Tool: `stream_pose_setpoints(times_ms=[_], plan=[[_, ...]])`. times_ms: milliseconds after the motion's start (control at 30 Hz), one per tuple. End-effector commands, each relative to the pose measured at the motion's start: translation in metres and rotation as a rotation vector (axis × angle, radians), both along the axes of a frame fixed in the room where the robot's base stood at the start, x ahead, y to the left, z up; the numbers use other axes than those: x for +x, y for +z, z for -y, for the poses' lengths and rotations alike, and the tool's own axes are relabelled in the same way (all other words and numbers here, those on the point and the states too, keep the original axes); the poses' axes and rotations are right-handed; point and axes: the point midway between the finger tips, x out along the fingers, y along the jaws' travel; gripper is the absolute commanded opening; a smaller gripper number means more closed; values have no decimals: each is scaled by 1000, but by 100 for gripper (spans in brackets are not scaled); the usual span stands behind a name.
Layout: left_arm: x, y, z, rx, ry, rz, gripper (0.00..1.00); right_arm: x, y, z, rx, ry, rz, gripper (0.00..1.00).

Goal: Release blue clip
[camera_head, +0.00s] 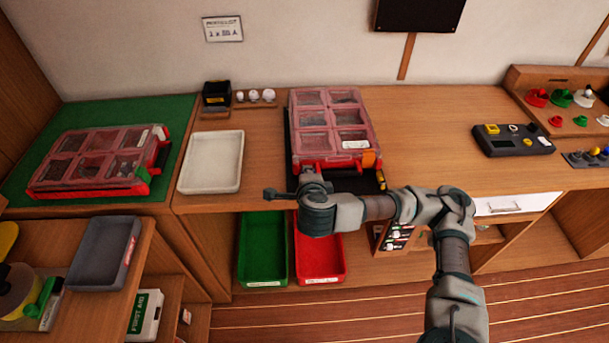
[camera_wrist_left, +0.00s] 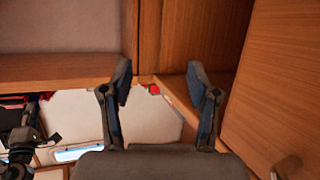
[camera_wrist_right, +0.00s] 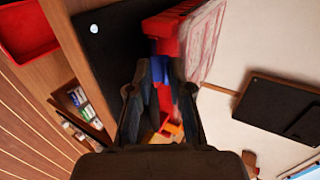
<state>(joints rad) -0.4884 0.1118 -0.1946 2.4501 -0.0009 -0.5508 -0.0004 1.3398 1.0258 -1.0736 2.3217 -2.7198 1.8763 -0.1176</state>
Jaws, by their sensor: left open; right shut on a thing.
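The red organizer case (camera_head: 331,120) with clear compartment lids lies on the middle of the bench, its handle edge to the front. In the right wrist view its red edge (camera_wrist_right: 160,28) stands just beyond my right gripper (camera_wrist_right: 158,78). The fingers are shut on the blue clip (camera_wrist_right: 164,97), which shows partly between them. An orange clip (camera_wrist_right: 172,128) sits farther along the same edge; it shows in the head view (camera_head: 369,159) too. In the head view my right gripper (camera_head: 270,193) is at the case's front left, hiding the blue clip. My left gripper (camera_wrist_left: 160,82) is open and empty.
A white tray (camera_head: 238,165) stands left of the case. A second case (camera_head: 60,165) lies on a green mat (camera_head: 180,112). Green (camera_head: 264,281) and red (camera_head: 342,270) bins sit below the bench edge. The bench right of the case is clear up to a dark device (camera_head: 513,146).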

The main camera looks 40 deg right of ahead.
Motion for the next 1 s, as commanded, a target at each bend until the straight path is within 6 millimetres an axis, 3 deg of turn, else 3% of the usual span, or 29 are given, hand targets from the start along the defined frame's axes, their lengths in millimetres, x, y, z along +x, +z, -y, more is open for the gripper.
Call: stream_pose_setpoints(times_ms=[433,467,567,1000], plan=[[3,3,1,-7,-1,23,60,-1,-3,1,-5,-5,-2,0],[3,3,1,-7,-1,23,60,-1,-3,1,-5,-5,-2,22],[3,2,1,-7,-1,23,60,-1,-3,1,-5,-4,-2,45],[2,3,0,-7,-1,24,60,-10,6,-7,-3,3,4,45]])
